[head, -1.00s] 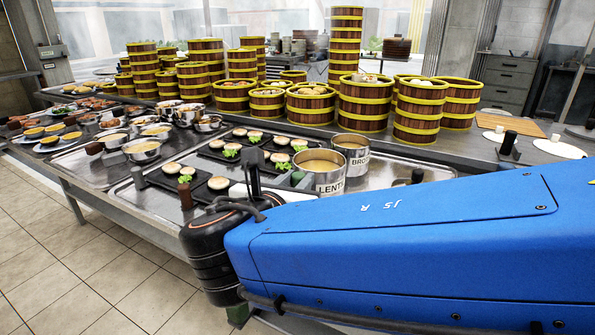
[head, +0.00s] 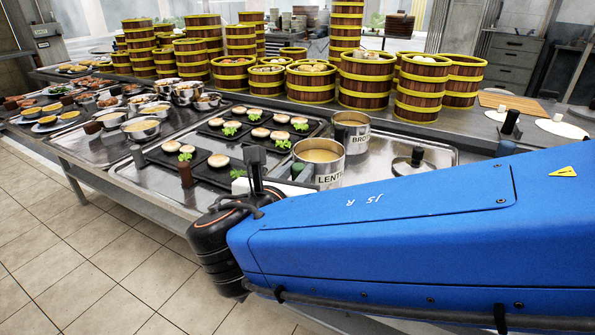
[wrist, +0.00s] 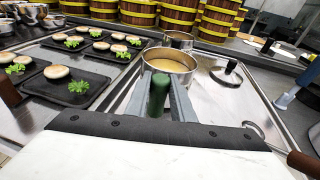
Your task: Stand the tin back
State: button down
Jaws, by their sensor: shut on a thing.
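The steel tin labelled LENTIL (head: 328,172), full of a tan liquid, is upright near the counter's front edge in the head view. It also shows straight ahead in the wrist view (wrist: 170,66). My gripper (wrist: 159,88) is shut on the tin's green handle (wrist: 158,97), with grey fingers on both sides of it. In the head view my gripper (head: 268,172) is left of the tin. My blue arm hides the tin's bottom there, so I cannot tell whether it touches the counter. A second tin labelled BROTH (head: 357,141) stands just behind it.
Black trays of buns (head: 225,127) lie left of the tins. A lid with a black knob (head: 413,162) lies to the right. Bamboo steamer towers (head: 367,82) line the back. Bare steel counter (head: 385,148) shows between the BROTH tin and the lid.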

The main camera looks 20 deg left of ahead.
jog(key=shift+f, duration=0.45)
dwell(0.5)
jog(key=c, duration=1.5)
grip_release()
jog(key=shift+o, duration=0.2)
jog(key=shift+s, duration=0.1)
jog(key=v, duration=1.7)
jog(key=shift+d, duration=0.1)
